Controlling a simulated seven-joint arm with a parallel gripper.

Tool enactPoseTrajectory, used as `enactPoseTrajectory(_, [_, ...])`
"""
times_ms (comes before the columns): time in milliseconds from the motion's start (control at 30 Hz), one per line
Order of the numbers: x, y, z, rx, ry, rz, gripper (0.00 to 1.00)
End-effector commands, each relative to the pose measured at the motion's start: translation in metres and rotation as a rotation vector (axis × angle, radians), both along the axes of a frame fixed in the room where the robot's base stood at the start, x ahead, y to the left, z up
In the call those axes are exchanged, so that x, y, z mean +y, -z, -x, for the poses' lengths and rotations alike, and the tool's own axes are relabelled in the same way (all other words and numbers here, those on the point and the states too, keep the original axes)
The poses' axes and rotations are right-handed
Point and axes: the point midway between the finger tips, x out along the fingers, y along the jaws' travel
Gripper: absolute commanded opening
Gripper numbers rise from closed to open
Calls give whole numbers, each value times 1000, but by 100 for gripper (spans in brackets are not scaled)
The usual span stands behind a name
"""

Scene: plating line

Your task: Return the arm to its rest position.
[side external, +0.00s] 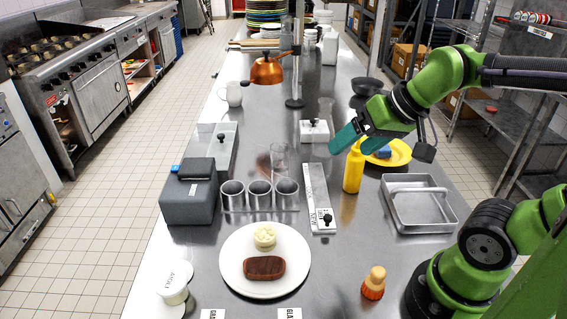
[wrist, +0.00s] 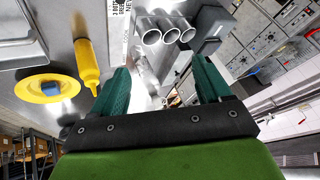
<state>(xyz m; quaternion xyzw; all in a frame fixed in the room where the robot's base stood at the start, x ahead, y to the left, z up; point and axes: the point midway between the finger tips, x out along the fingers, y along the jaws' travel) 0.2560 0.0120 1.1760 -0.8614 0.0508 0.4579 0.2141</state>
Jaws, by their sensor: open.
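My gripper (side external: 358,140) is in the right half of the side view, raised above the steel counter (side external: 250,105). Its two teal fingers are apart with nothing between them. In the wrist view my gripper (wrist: 162,90) also shows its fingers spread and empty. In the side view the fingers are close to the upper part of a yellow squeeze bottle (side external: 353,171); I cannot tell the gap between them in depth. My green arm comes in from the right edge, bent at the elbow.
A yellow plate (side external: 400,152) with a blue sponge (side external: 383,152) lies behind the bottle. A metal tray (side external: 440,222) stands at right. A white plate (side external: 235,262) with a brown piece and a pale mound is in front. Steel cups (side external: 259,194) and a grey box (side external: 188,198) stand at left.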

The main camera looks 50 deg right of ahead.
Motion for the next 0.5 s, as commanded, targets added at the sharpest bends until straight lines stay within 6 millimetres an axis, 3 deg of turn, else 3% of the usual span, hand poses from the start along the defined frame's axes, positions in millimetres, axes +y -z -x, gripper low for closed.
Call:
enactPoseTrajectory(133, [19,1,19,-18,-47,-28,77])
enactPoseTrajectory(500, [21,2,21,-19,-51,-33,77])
